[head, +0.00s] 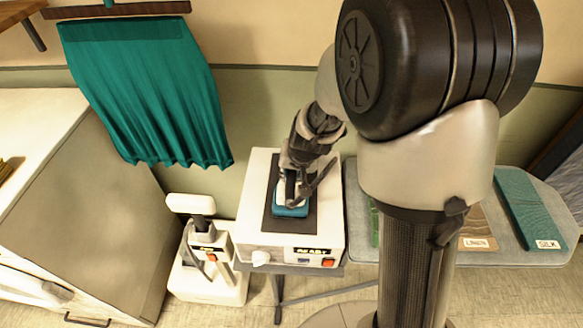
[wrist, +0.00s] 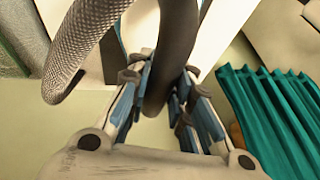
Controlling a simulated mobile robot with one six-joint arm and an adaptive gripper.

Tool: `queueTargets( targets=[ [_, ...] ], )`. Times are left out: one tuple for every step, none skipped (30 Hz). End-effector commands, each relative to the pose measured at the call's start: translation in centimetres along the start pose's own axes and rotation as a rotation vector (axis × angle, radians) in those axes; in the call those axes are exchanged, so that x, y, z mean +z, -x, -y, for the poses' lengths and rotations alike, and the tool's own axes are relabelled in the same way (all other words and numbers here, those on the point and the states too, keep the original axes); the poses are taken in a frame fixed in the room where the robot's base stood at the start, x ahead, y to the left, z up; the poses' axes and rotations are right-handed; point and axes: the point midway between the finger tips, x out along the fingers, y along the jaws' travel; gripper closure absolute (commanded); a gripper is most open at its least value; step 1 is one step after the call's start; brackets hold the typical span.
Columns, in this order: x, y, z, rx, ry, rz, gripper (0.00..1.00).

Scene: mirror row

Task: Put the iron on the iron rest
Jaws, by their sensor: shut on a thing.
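The iron (head: 291,210), teal at its base with a pale body, is over the dark pad of the iron rest (head: 247,215). The rest is a white box with a knob and a red switch on its front. I cannot tell whether the iron touches the pad or is slightly above it. My gripper (head: 298,180) is above the iron and shut on its handle. In the wrist view, the blue-padded fingers of my gripper (wrist: 168,100) close around the dark handle of the iron (wrist: 178,45). Most of the iron's body is hidden there.
An ironing board (head: 490,215) with cloths labelled linen (head: 478,228) and silk (head: 530,205) is right of the rest, partly behind my arm. A white appliance (head: 208,260) stands on the floor to the left. A teal cloth (head: 145,90) hangs behind. A cabinet (head: 80,190) is at far left.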

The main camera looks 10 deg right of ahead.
Motion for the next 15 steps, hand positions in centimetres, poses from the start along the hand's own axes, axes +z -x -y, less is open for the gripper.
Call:
queueTargets(
  targets=[
    [-0.31, 0.24, 0.11, -0.002, 0.0, -0.006, 1.0],
    [-0.32, 0.26, 0.12, -0.002, 0.0, -0.006, 1.0],
    [-0.32, 0.28, 0.12, -0.002, 0.0, -0.006, 1.0],
    [-0.32, 0.27, 0.12, -0.002, 0.0, -0.006, 1.0],
    [-0.31, 0.25, 0.12, -0.002, 0.0, -0.006, 1.0],
    [-0.28, 0.17, 0.1, -0.002, 0.0, -0.006, 1.0],
    [-0.24, 0.08, 0.08, -0.002, 0.0, -0.006, 1.0],
    [-0.21, 0.0, 0.06, -0.002, 0.0, -0.006, 1.0],
    [-0.16, -0.11, 0.04, -0.002, 0.0, -0.006, 1.0],
    [0.05, -0.12, -0.02, 0.0, 0.0, 0.0, 0.78],
    [0.04, -0.09, -0.01, 0.0, 0.0, 0.0, 0.76],
    [0.03, -0.08, -0.01, 0.0, 0.0, 0.0, 0.73],
    [0.03, -0.08, -0.01, 0.0, 0.0, 0.0, 0.71],
    [0.03, -0.08, -0.01, 0.0, 0.0, 0.0, 0.69],
    [0.03, -0.08, -0.01, 0.0, 0.0, 0.0, 0.67]
  ],
)
